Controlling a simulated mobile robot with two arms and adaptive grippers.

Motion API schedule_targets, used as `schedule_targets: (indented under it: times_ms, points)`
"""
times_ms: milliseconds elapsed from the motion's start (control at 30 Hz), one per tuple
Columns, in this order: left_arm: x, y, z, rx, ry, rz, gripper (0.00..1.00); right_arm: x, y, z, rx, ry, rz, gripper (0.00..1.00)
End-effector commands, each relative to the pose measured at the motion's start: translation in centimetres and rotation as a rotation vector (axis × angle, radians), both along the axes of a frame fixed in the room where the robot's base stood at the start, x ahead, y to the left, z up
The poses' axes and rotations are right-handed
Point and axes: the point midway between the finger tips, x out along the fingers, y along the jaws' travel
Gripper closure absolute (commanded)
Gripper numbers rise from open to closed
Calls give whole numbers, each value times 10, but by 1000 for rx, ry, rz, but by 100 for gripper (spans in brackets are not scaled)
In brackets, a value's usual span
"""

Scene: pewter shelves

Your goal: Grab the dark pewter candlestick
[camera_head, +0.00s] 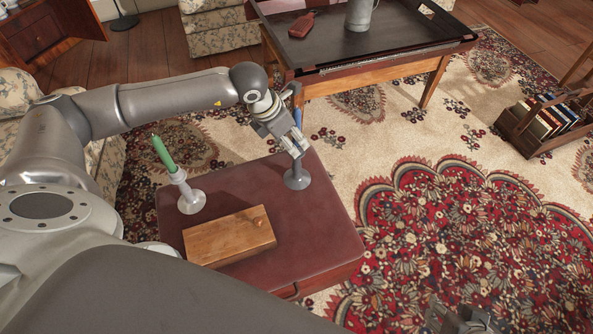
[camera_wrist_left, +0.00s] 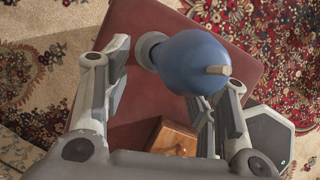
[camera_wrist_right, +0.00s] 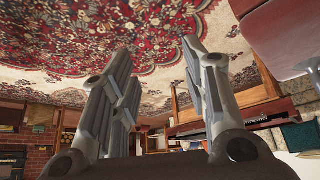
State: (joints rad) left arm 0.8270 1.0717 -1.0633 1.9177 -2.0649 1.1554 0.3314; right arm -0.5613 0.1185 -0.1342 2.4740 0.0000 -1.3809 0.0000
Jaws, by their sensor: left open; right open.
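The dark pewter candlestick (camera_head: 297,177) stands upright near the far right corner of the red-brown low table (camera_head: 318,235). It bears a blue candle (camera_head: 297,118). My left gripper (camera_head: 294,143) is open at the candlestick's upper part, which it partly hides. In the left wrist view, the blue candle (camera_wrist_left: 190,60) shows between the spread fingers, with the grey round base (camera_wrist_left: 149,46) behind it. I cannot tell whether a finger touches it. My right gripper (camera_wrist_right: 160,70) is open and empty above the rug, away from the table.
A pale candlestick (camera_head: 190,200) with a green candle (camera_head: 164,153) stands left on the same table. A wooden box (camera_head: 225,240) lies in front. A larger tray-topped table (camera_head: 360,72) stands behind, with a pewter tankard (camera_head: 359,14). A book crate (camera_head: 545,120) is at right.

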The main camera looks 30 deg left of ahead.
Motion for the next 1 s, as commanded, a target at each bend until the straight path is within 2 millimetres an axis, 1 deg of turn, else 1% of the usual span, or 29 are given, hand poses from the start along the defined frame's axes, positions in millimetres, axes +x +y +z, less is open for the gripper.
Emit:
schedule_targets:
  times_ms: [33, 100, 200, 300, 400, 600, 667, 1000]
  points:
    - [2, -1, -8, 0, 1, 0, 47, 8, 3, 1, 8, -35, 3, 58]
    - [4, -3, -16, 0, 1, 0, 47, 18, 6, 5, 18, -87, 8, 58]
    - [8, -5, -26, -1, 1, 1, 47, 30, 10, 11, 32, -148, 12, 58]
    - [10, -6, -32, -1, 0, 0, 47, 37, 13, 16, 41, -188, 15, 58]
    - [11, -6, -34, 0, 0, -1, 47, 41, 14, 19, 44, -207, 17, 58]
    - [11, -6, -34, 0, 0, 0, 47, 41, 14, 19, 45, -209, 17, 58]
    - [11, -6, -34, 0, 0, 0, 53, 41, 14, 19, 45, -209, 17, 58]
    - [11, -6, -34, 0, 0, 0, 97, 41, 14, 19, 45, -208, 17, 58]
